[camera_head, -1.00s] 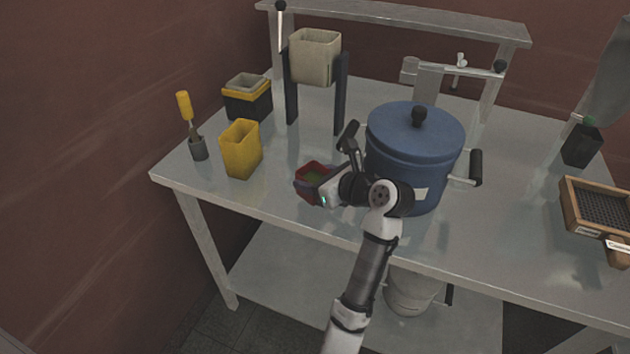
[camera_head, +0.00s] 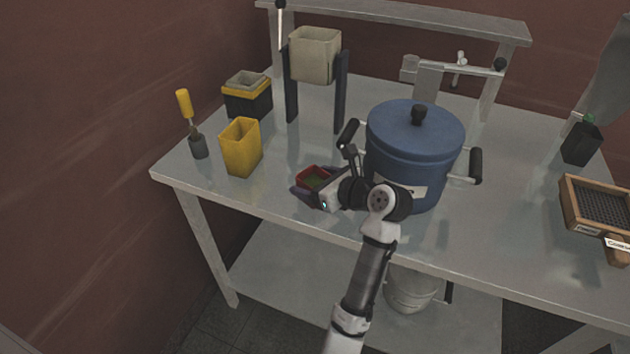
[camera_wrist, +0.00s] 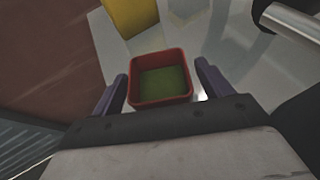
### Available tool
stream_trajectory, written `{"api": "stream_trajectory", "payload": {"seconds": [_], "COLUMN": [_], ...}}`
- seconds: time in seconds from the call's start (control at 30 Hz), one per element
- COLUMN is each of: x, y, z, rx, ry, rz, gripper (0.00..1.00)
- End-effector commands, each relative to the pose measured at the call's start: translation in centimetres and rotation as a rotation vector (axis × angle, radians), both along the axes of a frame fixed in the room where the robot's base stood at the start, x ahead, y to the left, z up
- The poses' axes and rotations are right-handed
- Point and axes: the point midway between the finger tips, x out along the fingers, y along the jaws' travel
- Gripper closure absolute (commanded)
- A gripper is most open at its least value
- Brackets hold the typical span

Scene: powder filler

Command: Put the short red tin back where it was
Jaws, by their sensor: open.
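The short red tin (camera_head: 314,177) is a small open square tin with a green inside. It stands upright on the metal table, left of the blue pot. In the wrist view the red tin (camera_wrist: 160,78) sits between the two dark fingers of my gripper (camera_wrist: 160,92). A gap shows on the right side, and a narrower one on the left. My gripper (camera_head: 306,192) is open around the tin in the head view. The tin's lower part is partly hidden by the fingers there.
The big blue pot (camera_head: 411,150) with side handles stands close right of my wrist. A yellow tin (camera_head: 241,148) stands to the left, also in the wrist view (camera_wrist: 130,14). A black and yellow tin (camera_head: 247,98) stands behind. The table's front edge (camera_head: 270,222) is near.

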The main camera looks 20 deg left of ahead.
Motion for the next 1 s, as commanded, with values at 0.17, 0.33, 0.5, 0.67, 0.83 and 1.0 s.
{"api": "stream_trajectory", "payload": {"seconds": [0.17, 0.33, 0.5, 0.67, 0.83, 1.0], "x": [-0.6, -2.0, -3.4, -4.2, -4.6, -4.6], "y": [-1.6, -4.8, -7.7, -9.4, -10.1, -10.1], "z": [0.9, 2.4, 3.7, 4.6, 4.9, 4.9], "rx": [0.001, 0.001, -0.001, 0.001, -0.001, 0.000], "ry": [-0.003, -0.005, -0.004, -0.003, -0.001, -0.001], "rz": [-0.005, -0.006, -0.005, -0.001, -0.001, 0.000], "gripper": [0.22, 0.22, 0.22, 0.22, 0.22, 0.22]}}
